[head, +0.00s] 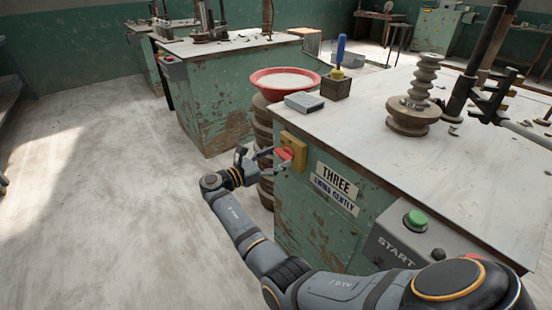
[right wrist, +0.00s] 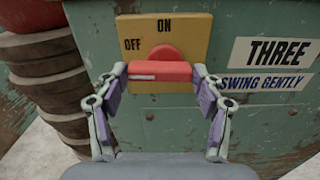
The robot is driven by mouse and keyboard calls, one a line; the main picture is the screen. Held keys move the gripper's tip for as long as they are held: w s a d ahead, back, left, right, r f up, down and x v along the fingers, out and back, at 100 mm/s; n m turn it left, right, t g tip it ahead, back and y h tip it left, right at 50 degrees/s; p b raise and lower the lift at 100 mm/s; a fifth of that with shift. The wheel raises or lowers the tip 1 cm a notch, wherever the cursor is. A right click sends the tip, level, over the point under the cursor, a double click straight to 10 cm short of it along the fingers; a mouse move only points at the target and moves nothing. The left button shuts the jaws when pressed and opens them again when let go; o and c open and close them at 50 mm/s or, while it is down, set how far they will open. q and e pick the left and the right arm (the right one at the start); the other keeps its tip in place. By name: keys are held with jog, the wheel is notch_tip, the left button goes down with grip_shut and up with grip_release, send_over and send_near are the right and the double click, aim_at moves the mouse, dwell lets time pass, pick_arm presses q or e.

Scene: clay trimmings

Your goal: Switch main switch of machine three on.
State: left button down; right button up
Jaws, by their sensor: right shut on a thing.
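Machine three is the green, worn cabinet (head: 315,215) with a THREE sign (head: 337,181) on its front. Its main switch has a yellow plate (head: 293,142), marked OFF at the left and ON at the top in the right wrist view (right wrist: 198,42). The red handle (right wrist: 160,71) lies level across the plate, below its round red hub (right wrist: 165,52). My right gripper (head: 271,154) is shut on this red handle, one finger at each end of it in the right wrist view. My left gripper is not in view.
A grey box with a green START button (head: 416,220) is on the same cabinet, nearer my arm. A red bowl (head: 262,77) stands on stacked brown rings (right wrist: 47,85) left of the switch. Floor (head: 95,190) at the left is clear.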

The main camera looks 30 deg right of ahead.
jog(key=m, duration=0.2)
jog(key=shift+m, duration=0.4)
jog(key=shift+s+m, duration=0.1)
jog(key=shift+m, duration=0.9)
jog(key=m, duration=0.3)
jog(key=shift+m, duration=0.3)
jog(key=shift+s+m+b, duration=0.1)
jog(key=shift+m+b, duration=0.3)
jog(key=shift+m, duration=0.9)
jog(key=m+b, duration=0.1)
jog(key=m, duration=0.1)
jog(key=m+b, duration=0.2)
jog(key=m, duration=0.1)
jog(key=shift+s+r, duration=0.1)
jog(key=shift+s, duration=0.1)
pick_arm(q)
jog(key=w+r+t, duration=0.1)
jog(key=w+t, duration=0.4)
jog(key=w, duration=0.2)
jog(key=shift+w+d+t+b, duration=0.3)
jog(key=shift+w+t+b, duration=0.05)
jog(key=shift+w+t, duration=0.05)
pick_arm(e)
jog(key=shift+m, duration=0.9)
